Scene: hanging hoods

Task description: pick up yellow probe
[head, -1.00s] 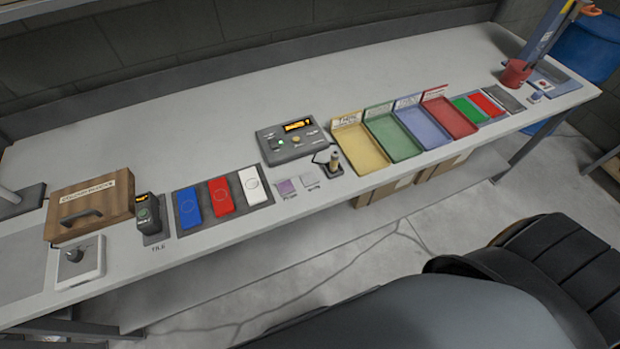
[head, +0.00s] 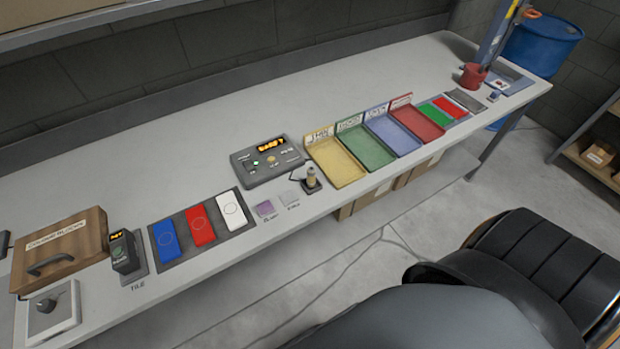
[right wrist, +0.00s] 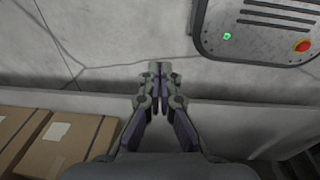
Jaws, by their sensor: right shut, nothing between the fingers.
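A small tan-yellow upright cylinder (head: 311,177) stands in a dark holder at the bench's front edge, beside the grey control box (head: 267,161). It may be the yellow probe, but it is too small to be sure. My right gripper (right wrist: 160,66) shows in the right wrist view with its fingers together and nothing between them. Concrete floor lies behind it, and the cylinder is not in that view. My left gripper is in neither current view.
The bench (head: 200,120) has clear room behind its objects. Yellow (head: 340,166), green, blue and red trays stand right of the cylinder. Blue, red and white tiles and a wooden box (head: 62,250) lie left. Cardboard boxes (right wrist: 65,143) sit low.

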